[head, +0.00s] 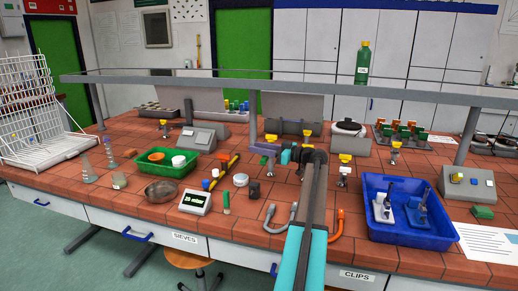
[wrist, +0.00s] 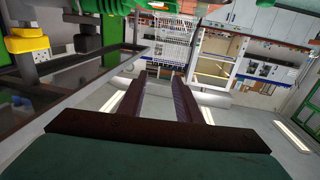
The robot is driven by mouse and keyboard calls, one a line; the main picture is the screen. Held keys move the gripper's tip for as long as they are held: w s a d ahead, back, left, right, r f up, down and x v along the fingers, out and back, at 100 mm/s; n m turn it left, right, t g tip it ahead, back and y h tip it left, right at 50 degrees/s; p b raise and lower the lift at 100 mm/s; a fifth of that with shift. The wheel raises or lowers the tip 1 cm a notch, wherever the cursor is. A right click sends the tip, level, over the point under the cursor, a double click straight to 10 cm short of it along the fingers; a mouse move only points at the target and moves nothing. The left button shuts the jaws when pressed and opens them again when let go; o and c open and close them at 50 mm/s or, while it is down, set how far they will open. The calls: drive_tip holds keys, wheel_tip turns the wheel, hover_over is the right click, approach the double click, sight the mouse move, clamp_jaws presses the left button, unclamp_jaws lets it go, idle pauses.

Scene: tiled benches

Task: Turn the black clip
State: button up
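My gripper (head: 266,153) is above the middle of the tiled bench, at the end of my arm, and points left. In the wrist view my gripper (wrist: 159,80) shows two dark fingers apart, with nothing between them. A small black object (head: 254,190) stands on the bench below and left of my gripper, apart from it. It may be the black clip, but it is too small to be sure. No black clip can be made out in the wrist view.
A green tray (head: 165,172), a metal bowl (head: 160,192) and a display box (head: 195,203) stand left. A blue tray (head: 408,236) stands right. Yellow-topped taps (head: 345,159) and a raised grey shelf rail (head: 290,86) are close to my arm. A white wire rack (head: 40,112) stands far left.

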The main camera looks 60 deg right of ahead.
drive_tip(key=shift+s+a+r+b, duration=0.15)
drive_tip(key=shift+s+a+b, duration=0.1)
drive_tip(key=shift+s+a, duration=0.75)
drive_tip(key=shift+s+a+r+b, duration=0.1)
drive_tip(key=shift+s+a+b, duration=0.15)
drive_tip(key=shift+s+a, duration=0.75)
drive_tip(key=shift+w+a, duration=0.2)
drive_tip(key=shift+w, duration=0.05)
